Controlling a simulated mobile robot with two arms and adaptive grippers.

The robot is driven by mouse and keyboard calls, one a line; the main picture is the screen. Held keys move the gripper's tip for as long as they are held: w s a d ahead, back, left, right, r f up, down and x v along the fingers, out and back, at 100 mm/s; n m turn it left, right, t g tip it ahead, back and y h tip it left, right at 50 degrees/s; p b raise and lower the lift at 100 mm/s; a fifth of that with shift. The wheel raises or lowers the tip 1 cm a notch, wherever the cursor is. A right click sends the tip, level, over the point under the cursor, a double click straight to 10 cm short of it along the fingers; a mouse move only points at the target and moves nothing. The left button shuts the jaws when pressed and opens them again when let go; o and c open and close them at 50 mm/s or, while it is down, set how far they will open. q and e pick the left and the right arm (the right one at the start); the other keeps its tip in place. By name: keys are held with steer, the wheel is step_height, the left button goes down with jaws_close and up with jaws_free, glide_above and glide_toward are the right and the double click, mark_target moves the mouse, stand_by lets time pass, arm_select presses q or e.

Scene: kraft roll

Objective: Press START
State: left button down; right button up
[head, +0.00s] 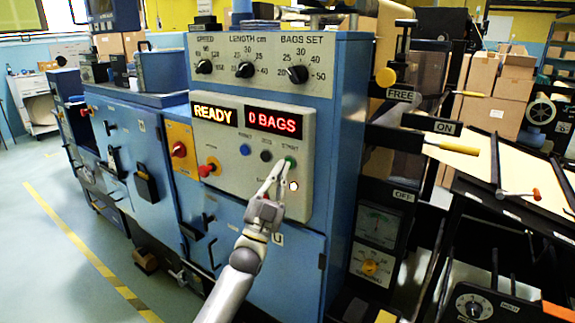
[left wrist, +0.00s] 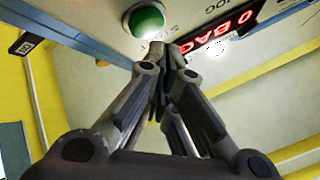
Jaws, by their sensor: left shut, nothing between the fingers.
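The green START button (head: 290,161) is on the grey control panel (head: 240,185) of the blue machine, right of a black and a blue button. It also shows large at the top of the left wrist view (left wrist: 145,20). My left gripper (head: 281,166) is shut and empty, its fingertips pointing up at the panel right beside the green button. In the left wrist view the shut fingertips (left wrist: 166,48) lie just below and right of the button. I cannot tell whether they touch it. My right gripper is not in view.
The displays read READY (head: 214,112) and 0 BAGS (head: 273,121). A lit lamp (head: 294,185) is below the START button. Three dials (head: 297,75) are above. A sloped kraft-coloured sheet (head: 490,170) is to the right.

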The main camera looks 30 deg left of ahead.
arm_select(q)
steer(key=shift+w, duration=0.15)
stand_by(0.4)
steer(key=shift+w, duration=0.3)
